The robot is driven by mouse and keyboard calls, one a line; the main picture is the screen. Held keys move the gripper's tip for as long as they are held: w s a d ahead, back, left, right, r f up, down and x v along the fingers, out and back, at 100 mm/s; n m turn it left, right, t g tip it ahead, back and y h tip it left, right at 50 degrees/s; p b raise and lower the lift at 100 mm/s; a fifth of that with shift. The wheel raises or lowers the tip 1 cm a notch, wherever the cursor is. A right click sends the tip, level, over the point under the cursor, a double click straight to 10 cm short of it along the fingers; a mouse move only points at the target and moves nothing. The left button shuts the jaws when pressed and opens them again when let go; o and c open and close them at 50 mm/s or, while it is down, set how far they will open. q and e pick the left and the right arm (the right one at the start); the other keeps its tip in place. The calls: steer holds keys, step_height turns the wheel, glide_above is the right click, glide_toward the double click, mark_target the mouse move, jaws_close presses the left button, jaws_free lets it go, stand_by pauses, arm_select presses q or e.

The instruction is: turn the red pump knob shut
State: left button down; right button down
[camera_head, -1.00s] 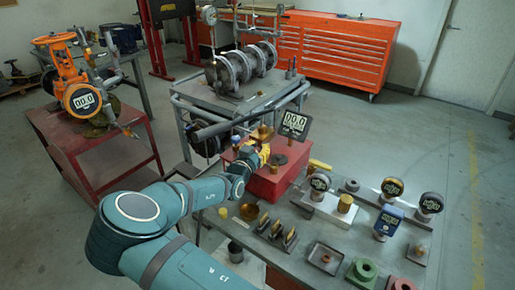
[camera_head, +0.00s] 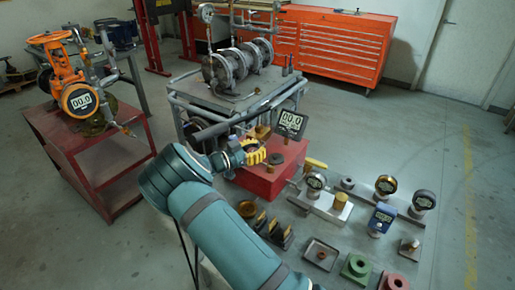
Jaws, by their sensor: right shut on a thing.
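The red pump (camera_head: 268,180) is a red box at the left end of the grey bench, with brass fittings on top. My right arm comes up from the bottom, and my right gripper (camera_head: 255,154), with yellow fingers, is at the pump's upper left side. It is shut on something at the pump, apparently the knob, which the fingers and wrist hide. I cannot make out the knob's own colour or angle. My left gripper is not in view.
A red cart (camera_head: 95,155) with an orange valve (camera_head: 66,75) stands left. A grey pipe cart is behind the pump.

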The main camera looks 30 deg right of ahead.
steer(key=shift+a+m+g, duration=0.1)
steer(key=shift+m+g, duration=0.4)
steer(key=shift+g, duration=0.3)
steer(key=c, duration=0.5)
jaws_free()
steer(key=shift+c, duration=0.2)
steer(key=w+a, duration=0.1)
steer(key=a, duration=1.1)
steer(key=shift+w, duration=0.25)
